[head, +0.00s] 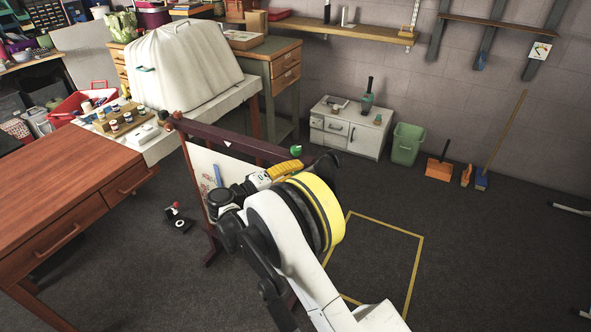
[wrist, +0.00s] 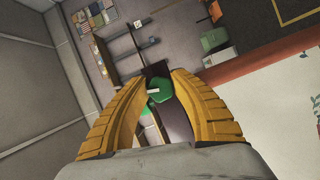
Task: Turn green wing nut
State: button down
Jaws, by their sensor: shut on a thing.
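The green wing nut (head: 296,149) sits at the right end of the dark red top beam (head: 235,147) of a standing wooden frame. In the wrist view the green wing nut (wrist: 160,88) shows between my yellow fingertips, with a small pale rod end at its left. My gripper (head: 287,169) reaches the nut from the near side. In the wrist view my gripper (wrist: 163,80) is shut on it, one finger on each side. The fingers hide part of the nut, and its exact turn angle is hard to tell.
White cloth (head: 203,170) hangs in the frame below the beam. A wooden desk (head: 70,185) stands at left, and a white-covered bulky object (head: 185,65) behind. A white cabinet (head: 350,130) and green bin (head: 407,144) stand by the wall. The floor at right is mostly clear.

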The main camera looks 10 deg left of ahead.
jog(key=m+y+p, duration=0.1)
jog(key=m, duration=0.2)
jog(key=shift+r+m+g+y, duration=0.1)
jog(key=shift+m+g+y, duration=0.2)
jog(key=shift+m+y, duration=0.1)
jog(key=m+y, duration=0.1)
jog(key=m, duration=0.1)
jog(key=shift+m+y, duration=0.3)
jog(key=shift+m+y+p, duration=0.3)
jog(key=shift+m+y, duration=0.6)
jog(key=shift+m, duration=0.3)
jog(key=shift+w+a+m+t+y, duration=0.15)
jog(key=shift+m+t+y, duration=0.25)
jog(key=shift+m+y, duration=0.65)
jog(key=shift+m, duration=0.35)
jog(key=shift+h, duration=0.25)
jog(key=c, duration=1.1)
grip_release()
jog(key=shift+f, duration=0.2)
jog(key=shift+o, duration=0.2)
